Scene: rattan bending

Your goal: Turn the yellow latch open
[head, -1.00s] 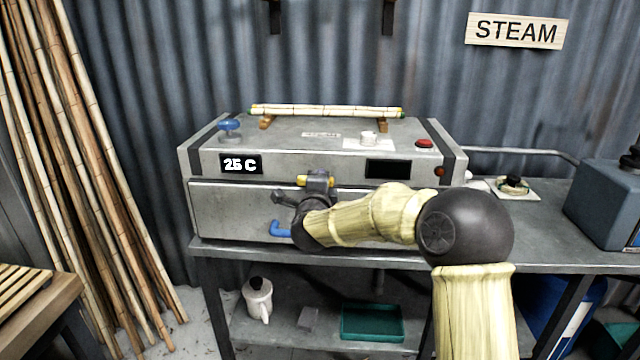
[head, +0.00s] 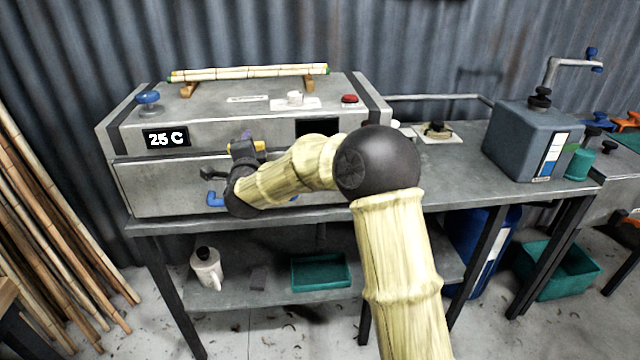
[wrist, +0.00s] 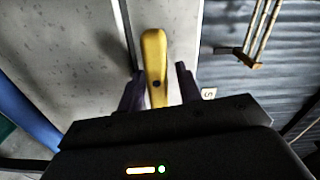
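The yellow latch (head: 260,146) is on the front of the grey steam box (head: 140,190), near the seam under its top part. In the head view my gripper (head: 243,149) is in front of it and hides most of it. In the wrist view the latch (wrist: 154,55) is an upright yellow bar reaching between the two dark fingers of my gripper (wrist: 159,72). A gap shows at the right finger; contact at the left finger is unclear. The fingers are apart, one on each side of the latch.
A blue handle (head: 215,199) is low on the box front, close below my gripper. A blue knob (head: 148,97), a red button (head: 349,99) and a bamboo bundle (head: 250,73) are on top. A grey tank (head: 520,140) stands at right.

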